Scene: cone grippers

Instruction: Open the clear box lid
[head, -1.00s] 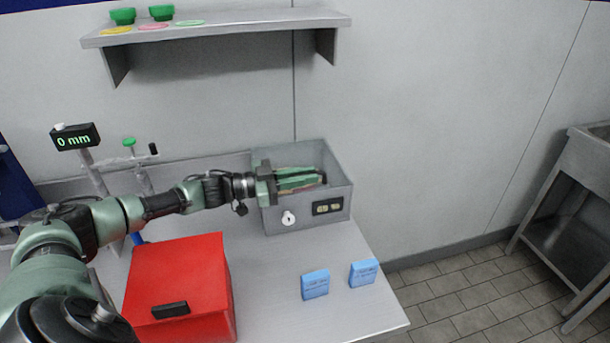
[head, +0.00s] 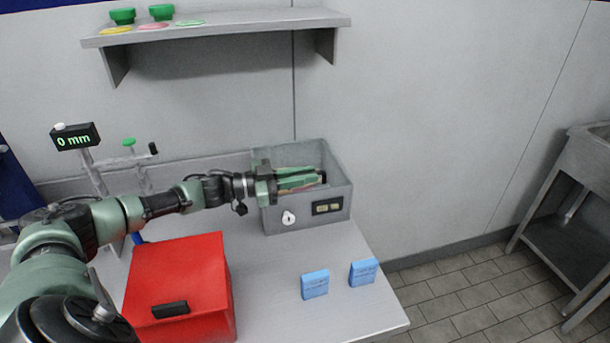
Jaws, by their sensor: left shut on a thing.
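A grey box (head: 336,193) with a knob and a small display on its front stands at the back of the table. I see no clear lid that I can make out; the box looks open or see-through on top. My left gripper (head: 322,178) reaches from the left over the top of this box, its fingers pointing right. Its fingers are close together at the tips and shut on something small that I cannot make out. My right gripper is not in view.
A red box (head: 180,280) with a black handle stands at the table's front left. Two blue packets (head: 315,284) (head: 363,272) stand on the right of the table (head: 270,300). A shelf (head: 230,24) with green bowls hangs above. A "0 mm" display (head: 75,137) stands back left.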

